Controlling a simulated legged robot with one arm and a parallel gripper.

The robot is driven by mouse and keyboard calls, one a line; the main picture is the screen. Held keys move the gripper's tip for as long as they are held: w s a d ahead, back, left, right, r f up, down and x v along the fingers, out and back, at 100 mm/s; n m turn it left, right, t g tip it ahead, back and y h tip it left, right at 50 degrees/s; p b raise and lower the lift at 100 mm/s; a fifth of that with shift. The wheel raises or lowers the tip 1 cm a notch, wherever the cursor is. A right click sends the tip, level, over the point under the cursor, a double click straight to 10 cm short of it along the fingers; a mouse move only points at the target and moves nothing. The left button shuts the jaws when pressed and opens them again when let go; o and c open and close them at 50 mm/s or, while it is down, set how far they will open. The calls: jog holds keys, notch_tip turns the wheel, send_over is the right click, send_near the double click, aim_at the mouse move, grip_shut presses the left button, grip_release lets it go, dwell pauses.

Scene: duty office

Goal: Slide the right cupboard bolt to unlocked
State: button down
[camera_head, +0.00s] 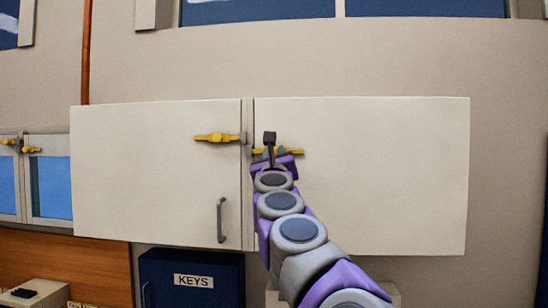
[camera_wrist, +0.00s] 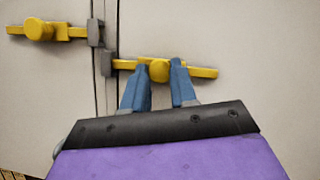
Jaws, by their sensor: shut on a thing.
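The right cupboard bolt (camera_wrist: 205,72) is a yellow bar with a round knob (camera_wrist: 159,71) on the pale right door. Its left end reaches a grey keeper (camera_wrist: 107,63) at the gap between the doors. My gripper (camera_wrist: 159,68) has its blue fingers on either side of the knob and is shut on it. In the head view, my gripper (camera_head: 273,157) covers the middle of this bolt (camera_head: 295,152). The right cupboard door (camera_head: 390,175) is closed.
The left door (camera_head: 150,170) carries another yellow bolt (camera_head: 215,138), set slightly higher, and a grey handle (camera_head: 222,218). A dark blue box marked KEYS (camera_head: 192,280) is below. A small blue-paned cabinet (camera_head: 50,185) is at far left.

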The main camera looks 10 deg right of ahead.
jog(key=d, duration=0.1)
jog(key=s+d, duration=0.1)
jog(key=d, duration=0.1)
jog(key=shift+d+f+b, duration=0.15)
jog(key=shift+d+b, duration=0.1)
jog(key=shift+b, duration=0.15)
jog(key=c, duration=1.1)
grip_release()
jog(key=shift+w, duration=0.1)
jog(key=shift+o, duration=1.1)
jog(key=shift+d, duration=0.1)
jog(key=b+v, duration=0.5)
jog(key=v, duration=1.2)
jog(key=shift+s+b, duration=0.2)
jog(key=shift+b, duration=0.1)
